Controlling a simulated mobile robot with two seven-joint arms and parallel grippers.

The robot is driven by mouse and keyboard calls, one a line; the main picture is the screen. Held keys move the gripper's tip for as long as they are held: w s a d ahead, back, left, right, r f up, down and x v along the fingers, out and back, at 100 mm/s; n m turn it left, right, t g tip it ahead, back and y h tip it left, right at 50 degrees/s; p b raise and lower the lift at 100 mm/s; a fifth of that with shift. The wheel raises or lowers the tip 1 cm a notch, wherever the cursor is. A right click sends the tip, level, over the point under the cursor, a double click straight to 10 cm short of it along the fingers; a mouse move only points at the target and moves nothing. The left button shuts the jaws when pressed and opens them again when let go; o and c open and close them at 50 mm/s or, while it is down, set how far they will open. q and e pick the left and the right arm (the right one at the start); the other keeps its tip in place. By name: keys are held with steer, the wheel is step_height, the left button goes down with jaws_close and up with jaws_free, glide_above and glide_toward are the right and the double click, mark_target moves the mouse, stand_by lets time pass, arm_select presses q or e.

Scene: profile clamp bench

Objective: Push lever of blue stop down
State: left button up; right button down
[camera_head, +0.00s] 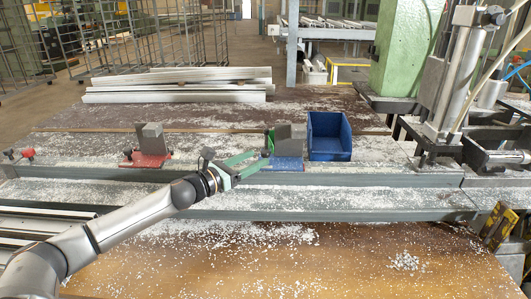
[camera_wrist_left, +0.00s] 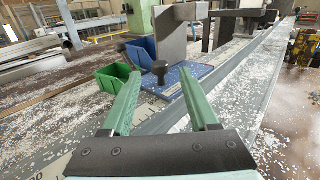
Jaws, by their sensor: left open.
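The blue stop (camera_head: 286,164) sits on the rail right of centre in the head view, with an upright grey block (camera_head: 291,137) on it. In the left wrist view its blue plate (camera_wrist_left: 192,83) lies beyond my fingers, with the grey block (camera_wrist_left: 171,35) rising from it. A dark lever knob (camera_wrist_left: 160,70) stands at the plate's near side. My left gripper (camera_wrist_left: 160,78) is open, and the knob appears between its green fingertips in that view. I cannot tell whether they touch it. In the head view the left gripper (camera_head: 255,162) reaches the stop's left side. My right gripper is out of view.
A red stop (camera_head: 147,160) sits farther left on the rail. A blue bin (camera_head: 329,137) stands behind and right of the blue stop. A green bin (camera_wrist_left: 112,80) shows in the wrist view. White chips cover the rail and table. A machine (camera_head: 450,85) stands at right.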

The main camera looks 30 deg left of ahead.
mark_target(262, 155)
arm_select(q)
steer(key=shift+p+x, duration=0.45)
steer(key=shift+x, duration=2)
steer(key=shift+c, duration=0.2)
jaws_close()
